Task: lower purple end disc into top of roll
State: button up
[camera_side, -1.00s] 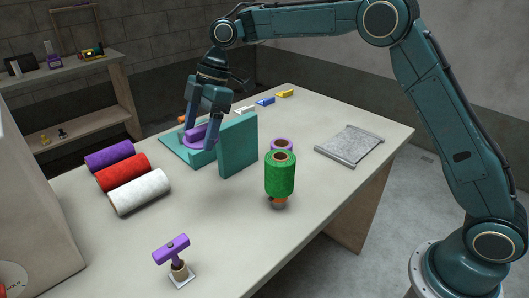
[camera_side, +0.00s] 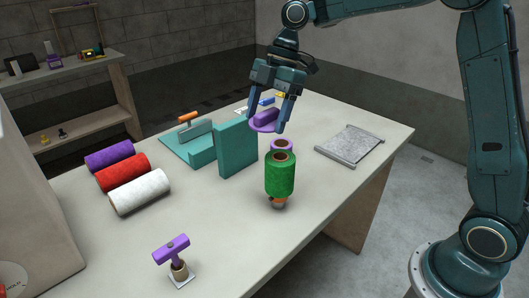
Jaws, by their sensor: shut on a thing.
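My gripper (camera_side: 266,122) is shut on the purple end disc (camera_side: 265,118), a flat round piece with a raised grip. In this view, I cannot tell whether the disc lines up with the purple-rimmed roll's opening.
A teal block and stand (camera_side: 238,146) are left of the disc. Purple (camera_side: 109,155), red (camera_side: 123,172) and white (camera_side: 140,192) rolls lie at left. A purple-handled stamp (camera_side: 173,252) stands in front. A grey felt piece (camera_side: 350,145) lies at right. The front table middle is clear.

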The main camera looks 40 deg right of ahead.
jog(key=shift+s+d+r, duration=0.1)
jog(key=shift+s+d, duration=0.4)
jog(key=shift+s, duration=0.15)
jog(key=shift+s+d+r, duration=0.1)
jog(key=shift+s+d, duration=0.35)
jog(key=shift+s, duration=0.2)
jog(key=shift+f, duration=0.2)
jog(key=shift+f, duration=2.75)
jog(key=shift+f, duration=1.35)
jog(key=o, duration=1.1)
jog(key=shift+c, duration=0.2)
jog(key=shift+r, duration=0.1)
jog(key=v, duration=1.3)
jog(key=shift+d+r, duration=0.2)
jog(key=shift+a+r, duration=0.1)
